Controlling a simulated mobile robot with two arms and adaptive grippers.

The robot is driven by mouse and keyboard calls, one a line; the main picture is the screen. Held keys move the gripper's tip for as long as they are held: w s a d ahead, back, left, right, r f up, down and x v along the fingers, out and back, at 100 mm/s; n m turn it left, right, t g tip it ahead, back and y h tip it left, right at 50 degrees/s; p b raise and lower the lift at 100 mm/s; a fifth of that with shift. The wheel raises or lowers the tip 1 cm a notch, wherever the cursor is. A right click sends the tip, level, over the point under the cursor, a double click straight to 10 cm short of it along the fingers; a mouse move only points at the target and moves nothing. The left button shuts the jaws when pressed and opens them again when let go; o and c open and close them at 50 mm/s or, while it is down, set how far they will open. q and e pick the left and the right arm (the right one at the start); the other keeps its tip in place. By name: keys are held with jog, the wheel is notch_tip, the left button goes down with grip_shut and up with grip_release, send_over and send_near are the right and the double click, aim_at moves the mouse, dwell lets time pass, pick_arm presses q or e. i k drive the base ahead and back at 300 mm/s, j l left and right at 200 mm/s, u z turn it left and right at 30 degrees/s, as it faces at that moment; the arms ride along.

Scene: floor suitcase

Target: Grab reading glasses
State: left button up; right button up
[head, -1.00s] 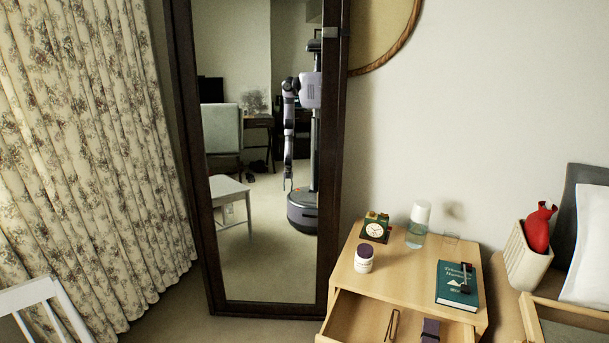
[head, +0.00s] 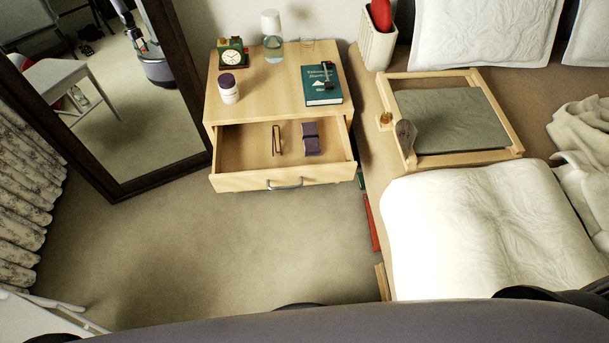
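The nightstand drawer (head: 236,160) is pulled open. In it lies a thin brown folded item (head: 277,139), which looks like folded glasses seen on end, though it is too small to be sure. Beside it on the right lies a dark purple case-like object (head: 311,138) with a band across it. Neither of my grippers shows in the head view.
The nightstand top (head: 272,100) holds a clock (head: 232,57), a white jar (head: 228,90), a carafe (head: 272,45) and a green book (head: 321,84). The bed with a wooden tray (head: 463,159) is at the right, a mirror (head: 150,120) at the left. The carpet (head: 230,240) in front is clear.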

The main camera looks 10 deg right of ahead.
aim_at(273, 134)
jog(key=j+z, duration=0.2)
jog(key=z, duration=0.15)
jog(key=i+j+z, duration=0.1)
jog(key=z, duration=0.25)
jog(key=j+z, duration=0.35)
jog(key=l, duration=0.1)
